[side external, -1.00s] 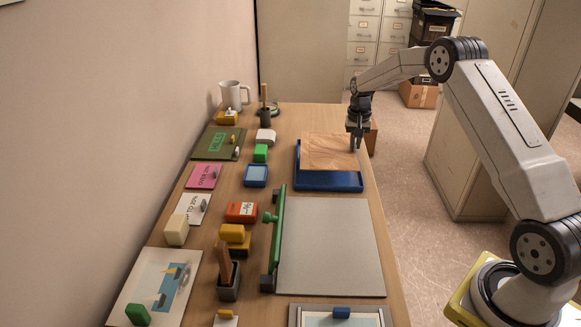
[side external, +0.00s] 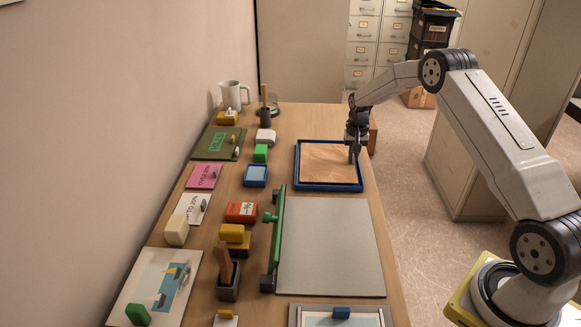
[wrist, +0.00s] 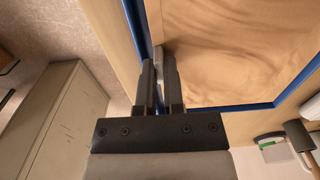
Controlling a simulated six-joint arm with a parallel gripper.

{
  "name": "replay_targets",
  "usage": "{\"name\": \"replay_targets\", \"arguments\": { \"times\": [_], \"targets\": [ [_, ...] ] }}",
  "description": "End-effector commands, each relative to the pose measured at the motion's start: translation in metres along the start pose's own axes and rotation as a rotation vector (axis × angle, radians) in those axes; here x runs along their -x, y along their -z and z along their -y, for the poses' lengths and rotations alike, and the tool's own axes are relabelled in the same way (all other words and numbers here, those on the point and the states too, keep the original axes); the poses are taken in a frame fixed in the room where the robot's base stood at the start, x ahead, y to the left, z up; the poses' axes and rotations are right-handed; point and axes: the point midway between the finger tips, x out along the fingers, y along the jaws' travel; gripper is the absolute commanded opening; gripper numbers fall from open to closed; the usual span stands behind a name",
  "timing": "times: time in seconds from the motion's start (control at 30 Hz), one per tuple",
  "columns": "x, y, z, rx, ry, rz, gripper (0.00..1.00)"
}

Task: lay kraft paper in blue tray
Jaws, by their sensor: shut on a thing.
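The kraft paper (side external: 326,163) is a flat brown sheet lying within the rim of the blue tray (side external: 315,188) at the back right of the table. In the wrist view the paper (wrist: 235,50) fills the upper right, with the blue tray rim (wrist: 240,107) along its near edge. My gripper (side external: 356,152) is at the right edge of the tray and paper. In the wrist view its fingers (wrist: 158,75) are close together, with a small pale piece at the paper's edge between them. The fingers hide part of that edge.
A grey board with a green bar (side external: 325,245) lies in front of the tray. A small blue pad (side external: 256,175), a green block (side external: 260,153) and a red box (side external: 241,212) stand to the left. A mug (side external: 232,94) is at the back left.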

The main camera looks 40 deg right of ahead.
Motion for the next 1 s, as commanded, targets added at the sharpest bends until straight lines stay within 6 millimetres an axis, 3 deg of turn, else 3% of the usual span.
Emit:
{"name": "replay_targets", "arguments": {
  "times": [0.93,0.97,1.0],
  "targets": [
    [-0.0096,-0.0001,-0.0001,0.0,0.0,0.001,0.0],
    [-0.0092,0.0,0.0,0.0,0.0,0.0,0.2],
    [-0.0091,0.0,0.0,0.0,0.0,0.0,0.32]
  ]
}}
